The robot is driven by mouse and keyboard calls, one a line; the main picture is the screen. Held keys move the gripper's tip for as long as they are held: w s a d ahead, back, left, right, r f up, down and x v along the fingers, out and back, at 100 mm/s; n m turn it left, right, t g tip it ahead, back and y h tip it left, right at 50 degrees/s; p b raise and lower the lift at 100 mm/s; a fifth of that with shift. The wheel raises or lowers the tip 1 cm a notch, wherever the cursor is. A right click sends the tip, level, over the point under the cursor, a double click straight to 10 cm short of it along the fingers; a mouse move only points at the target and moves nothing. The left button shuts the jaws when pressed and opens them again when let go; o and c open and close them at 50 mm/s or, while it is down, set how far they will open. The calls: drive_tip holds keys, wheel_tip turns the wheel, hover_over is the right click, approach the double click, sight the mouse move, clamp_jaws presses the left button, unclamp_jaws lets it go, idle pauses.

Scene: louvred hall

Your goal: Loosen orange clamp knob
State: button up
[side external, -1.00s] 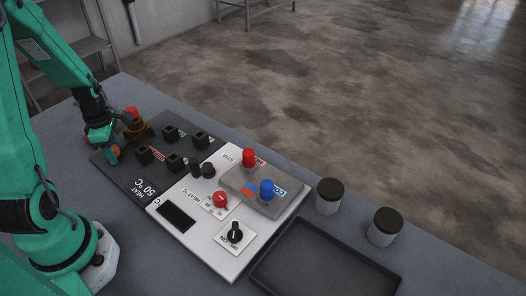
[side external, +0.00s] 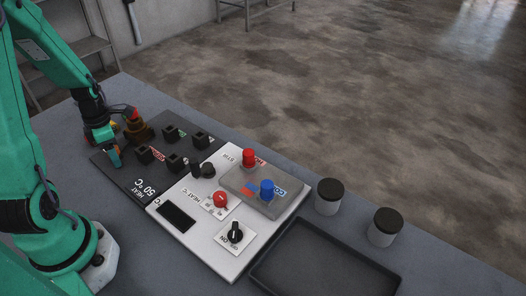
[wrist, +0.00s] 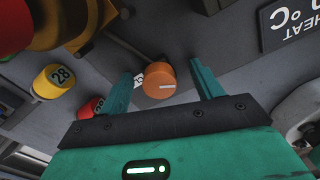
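The orange clamp knob (wrist: 160,80) shows in the wrist view as a round cap with a white line on its face. My gripper (wrist: 162,69) is open, with one teal finger on each side of the knob and visible gaps between. In the side view my gripper (side external: 117,156) is low at the far left end of the dark panel (side external: 139,184).
A brass fitting with a red top (side external: 137,128) stands close beside my gripper. Black square sockets (side external: 171,132) stand on the panel. A dark tray (side external: 325,264) is far off.

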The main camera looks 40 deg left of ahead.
drive_tip(key=shift+r, duration=0.3)
idle(0.5)
drive_tip(key=m, duration=0.4)
drive_tip(key=shift+m, duration=0.4)
drive_tip(key=m, duration=0.3)
drive_tip(key=shift+m, duration=0.4)
drive_tip(key=m, duration=0.4)
drive_tip(key=shift+m, duration=0.4)
drive_tip(key=m, duration=0.5)
drive_tip(key=shift+f, duration=0.3)
